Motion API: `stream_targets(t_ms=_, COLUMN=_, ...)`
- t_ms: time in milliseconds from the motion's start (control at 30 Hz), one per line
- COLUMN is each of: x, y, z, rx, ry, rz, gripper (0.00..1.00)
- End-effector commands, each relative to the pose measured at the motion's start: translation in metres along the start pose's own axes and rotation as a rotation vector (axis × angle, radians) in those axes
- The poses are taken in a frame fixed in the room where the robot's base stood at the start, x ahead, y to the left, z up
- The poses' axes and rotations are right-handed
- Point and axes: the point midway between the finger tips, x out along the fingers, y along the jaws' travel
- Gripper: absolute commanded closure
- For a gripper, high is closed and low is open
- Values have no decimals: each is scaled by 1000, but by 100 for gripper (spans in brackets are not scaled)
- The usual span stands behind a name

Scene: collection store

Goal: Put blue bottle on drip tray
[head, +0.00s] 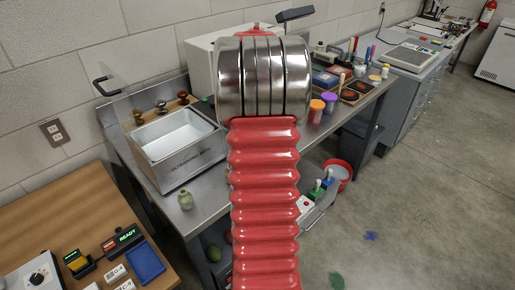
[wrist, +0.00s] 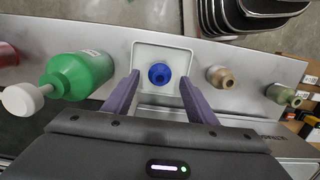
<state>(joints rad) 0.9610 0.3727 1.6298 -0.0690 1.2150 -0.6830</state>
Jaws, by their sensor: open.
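In the wrist view, the blue bottle (wrist: 159,74) shows from above as a small round shape with a dark centre. It appears within the rim of a pale, round-cornered tray (wrist: 142,50), which looks like the drip tray. My gripper (wrist: 160,84) is open, with one dark purple finger to the left of the bottle and one to the right. A gap shows on both sides of the bottle. I cannot tell the height of the fingers above the tray. In the head view my red arm hides the gripper.
A tan bottle (wrist: 221,77) and an olive bottle (wrist: 284,95) are at right. In the head view, an ultrasonic bath (head: 188,169) is on the steel bench.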

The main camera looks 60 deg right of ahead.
Motion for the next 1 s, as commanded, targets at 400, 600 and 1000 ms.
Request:
stream_targets(t_ms=400, x=-66, y=0, z=0, rx=0, ry=1, rz=1, gripper=48)
stream_targets(t_ms=600, x=-74, y=0, z=0, rx=0, ry=0, rz=0, gripper=48)
stream_targets(t_ms=1000, x=-74, y=0, z=0, rx=0, ry=0, rz=0, gripper=48)
